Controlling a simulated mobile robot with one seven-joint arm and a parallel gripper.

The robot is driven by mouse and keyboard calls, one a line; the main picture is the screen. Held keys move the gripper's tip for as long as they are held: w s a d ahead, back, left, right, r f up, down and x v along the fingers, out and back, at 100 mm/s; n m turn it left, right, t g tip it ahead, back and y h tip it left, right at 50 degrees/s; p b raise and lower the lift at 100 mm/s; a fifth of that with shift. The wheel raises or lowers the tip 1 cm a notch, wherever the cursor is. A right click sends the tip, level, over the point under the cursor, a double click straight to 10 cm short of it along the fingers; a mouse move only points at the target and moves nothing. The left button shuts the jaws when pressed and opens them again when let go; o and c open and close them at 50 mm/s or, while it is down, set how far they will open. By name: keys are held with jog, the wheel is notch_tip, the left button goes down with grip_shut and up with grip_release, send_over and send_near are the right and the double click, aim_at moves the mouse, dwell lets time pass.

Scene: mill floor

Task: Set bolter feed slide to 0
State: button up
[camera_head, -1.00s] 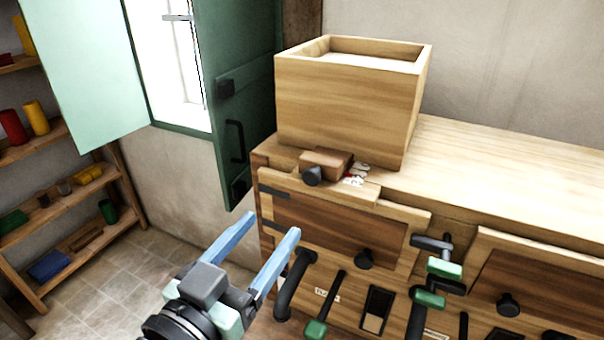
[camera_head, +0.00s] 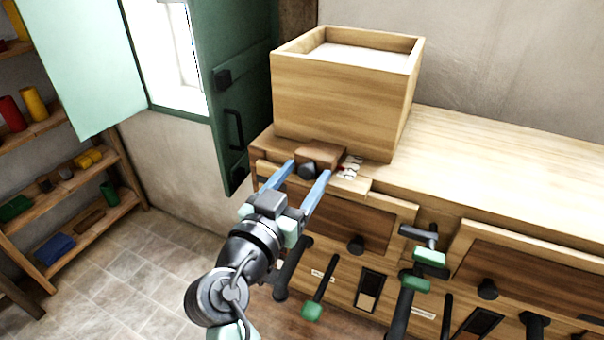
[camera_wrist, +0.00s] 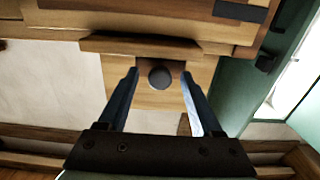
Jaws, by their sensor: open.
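The bolter feed slide looks to be the brown wooden block (camera_head: 321,154) with a round dark knob (camera_head: 307,171), set at the foot of the open-topped wooden box (camera_head: 340,100). A small label with red marks (camera_head: 349,166) lies just right of the block. My gripper (camera_head: 309,171) is open, its two blue fingers on either side of the knob in the head view. In the wrist view the knob (camera_wrist: 160,77) sits between the fingertips, with a gap on each side. I cannot tell whether the fingers reach as deep as the knob.
Below is the cabinet front with a wooden door (camera_head: 350,222), its black knob (camera_head: 356,245) and several green-ended levers (camera_head: 312,311). A green shutter (camera_head: 238,90) stands close on the left. The bench top (camera_head: 500,180) at right is clear.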

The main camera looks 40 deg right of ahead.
jog(key=shift+c, duration=0.3)
grip_shut()
dwell(1.1)
